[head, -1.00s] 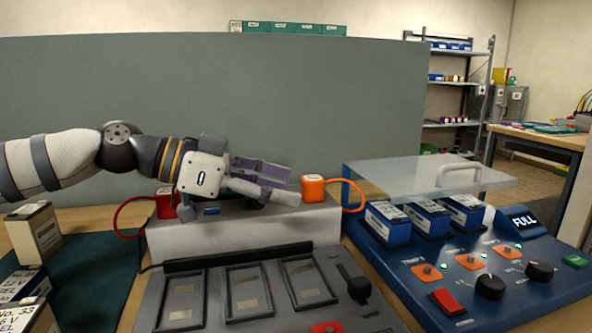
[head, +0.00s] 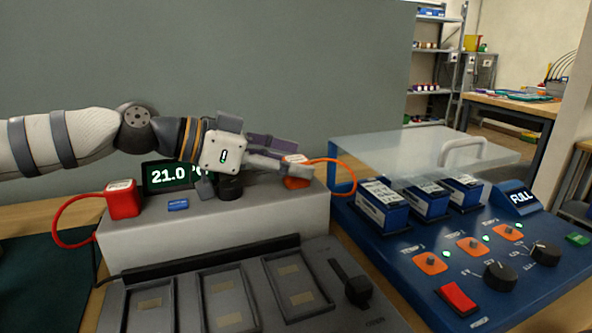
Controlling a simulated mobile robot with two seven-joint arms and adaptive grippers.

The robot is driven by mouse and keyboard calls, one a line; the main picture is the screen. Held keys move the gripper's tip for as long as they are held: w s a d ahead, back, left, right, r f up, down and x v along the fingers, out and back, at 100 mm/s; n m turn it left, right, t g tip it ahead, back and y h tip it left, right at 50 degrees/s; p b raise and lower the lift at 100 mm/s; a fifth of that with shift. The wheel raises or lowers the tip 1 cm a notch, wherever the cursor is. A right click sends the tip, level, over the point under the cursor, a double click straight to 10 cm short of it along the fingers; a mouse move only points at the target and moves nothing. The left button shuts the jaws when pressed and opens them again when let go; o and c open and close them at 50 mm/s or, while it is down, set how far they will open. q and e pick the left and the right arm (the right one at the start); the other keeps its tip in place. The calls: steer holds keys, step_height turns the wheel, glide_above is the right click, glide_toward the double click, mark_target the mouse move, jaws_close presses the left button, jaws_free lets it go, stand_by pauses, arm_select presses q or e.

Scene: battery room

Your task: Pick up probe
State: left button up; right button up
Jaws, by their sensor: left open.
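A red block (head: 122,200) with a red cable stands at the box's left end. These two look like the probes, but I cannot tell which one is meant. My left gripper (head: 286,165) is open, its fingers reaching right to the orange block and covering part of it. I cannot tell whether they touch it. My right gripper is not in view.
A lit display (head: 165,175) reading 21.0 stands behind the box, partly covered by my gripper. A tray with three empty slots (head: 225,305) lies in front. A blue charger console (head: 410,265) with a raised clear lid stands right. A grey partition (head: 230,70) closes the back.

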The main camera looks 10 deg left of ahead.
arm_select(q)
steer(key=c, duration=1.2)
steer(key=shift+c, duration=0.2)
